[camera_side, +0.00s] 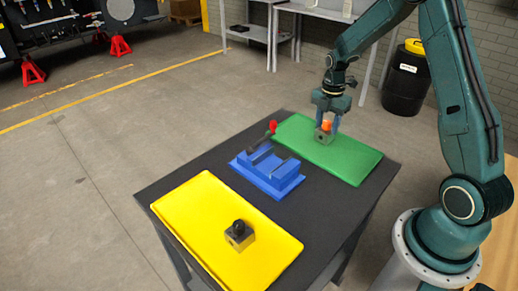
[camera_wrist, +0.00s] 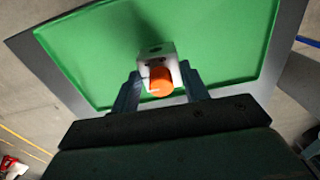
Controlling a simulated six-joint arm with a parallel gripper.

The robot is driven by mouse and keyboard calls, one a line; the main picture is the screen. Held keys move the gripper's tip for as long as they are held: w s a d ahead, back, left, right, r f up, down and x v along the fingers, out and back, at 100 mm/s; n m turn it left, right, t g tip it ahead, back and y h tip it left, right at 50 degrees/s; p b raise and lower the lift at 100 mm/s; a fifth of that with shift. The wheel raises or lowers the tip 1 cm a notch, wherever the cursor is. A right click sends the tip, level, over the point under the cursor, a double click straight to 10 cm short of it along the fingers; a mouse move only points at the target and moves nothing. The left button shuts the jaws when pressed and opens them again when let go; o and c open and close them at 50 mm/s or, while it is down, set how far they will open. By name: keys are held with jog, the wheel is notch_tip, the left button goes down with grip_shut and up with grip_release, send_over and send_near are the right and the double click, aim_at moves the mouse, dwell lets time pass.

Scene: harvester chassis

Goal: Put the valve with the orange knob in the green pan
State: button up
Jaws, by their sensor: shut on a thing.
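The valve with the orange knob (camera_side: 325,134) is a grey block with an orange knob on it. My gripper (camera_side: 327,122) is shut on it, with a finger on either side. The valve is over the green pan (camera_side: 352,162) in the side view; whether it touches the pan floor I cannot tell. In the wrist view the orange-knob valve (camera_wrist: 161,78) sits between my gripper's fingers (camera_wrist: 160,90), and the green pan (camera_wrist: 225,45) fills the view behind it. A dark shadow falls on the pan beside the valve.
A blue vise (camera_side: 268,172) with a red-knobbed handle stands mid-table. A yellow pan (camera_side: 190,205) at the front holds a valve with a black knob (camera_side: 239,234). The right part of the green pan is clear.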

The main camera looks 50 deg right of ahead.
jog(key=shift+f, duration=1.1)
jog(key=shift+f, duration=0.15)
jog(key=o, duration=1.3)
notch_tip(320, 180, up, 12)
jog(key=shift+w+r, duration=0.1)
jog(key=shift+w, duration=0.05)
jog(key=shift+r, duration=0.1)
